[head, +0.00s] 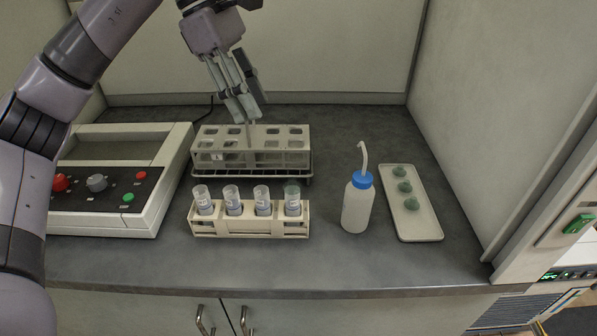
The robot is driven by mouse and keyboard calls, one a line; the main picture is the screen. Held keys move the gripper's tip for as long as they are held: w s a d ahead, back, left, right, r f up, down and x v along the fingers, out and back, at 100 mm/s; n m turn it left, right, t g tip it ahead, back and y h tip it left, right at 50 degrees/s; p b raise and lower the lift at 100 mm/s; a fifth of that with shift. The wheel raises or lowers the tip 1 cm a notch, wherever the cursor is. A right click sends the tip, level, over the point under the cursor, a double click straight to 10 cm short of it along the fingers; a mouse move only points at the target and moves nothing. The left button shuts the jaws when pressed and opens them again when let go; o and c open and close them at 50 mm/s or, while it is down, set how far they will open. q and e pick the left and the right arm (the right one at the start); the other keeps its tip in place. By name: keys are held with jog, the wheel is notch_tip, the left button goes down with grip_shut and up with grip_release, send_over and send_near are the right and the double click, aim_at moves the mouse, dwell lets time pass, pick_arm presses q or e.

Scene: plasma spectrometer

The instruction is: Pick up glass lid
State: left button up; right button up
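Three small green glass lids lie in a row on a white tray (417,222) at the right of the worktop: a far lid (399,171), a middle lid (405,187) and a near lid (411,203). My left gripper (250,110) points down over the back rack, well to the left of the lids. Its fingers overlap in this view, so I cannot tell whether they are open or shut. A thin grey piece shows below the fingertips; I cannot tell what it is. My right gripper is not in view.
A metal rack (296,158) stands under my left gripper. A cream rack (250,229) in front holds several tubes; the rightmost looks greenish on top. A blue-capped wash bottle (357,208) stands between racks and tray. A heater-like device (148,205) is at left. A wall bounds the right.

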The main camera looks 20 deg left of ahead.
pick_arm(q)
jog(key=p, duration=0.1)
send_over(290, 179)
jog(key=a, duration=0.2)
notch_tip(290, 179, down, 10)
jog(key=x, duration=0.2)
jog(key=p+x, duration=0.1)
jog(key=x, duration=0.1)
jog(key=shift+a+f, duration=0.1)
jog(key=shift+f, duration=0.25)
jog(key=shift+d+f+p, duration=0.2)
jog(key=shift+f+p, duration=0.1)
jog(key=shift+f, duration=0.25)
jog(key=shift+c, duration=0.3)
jog(key=c, duration=0.4)
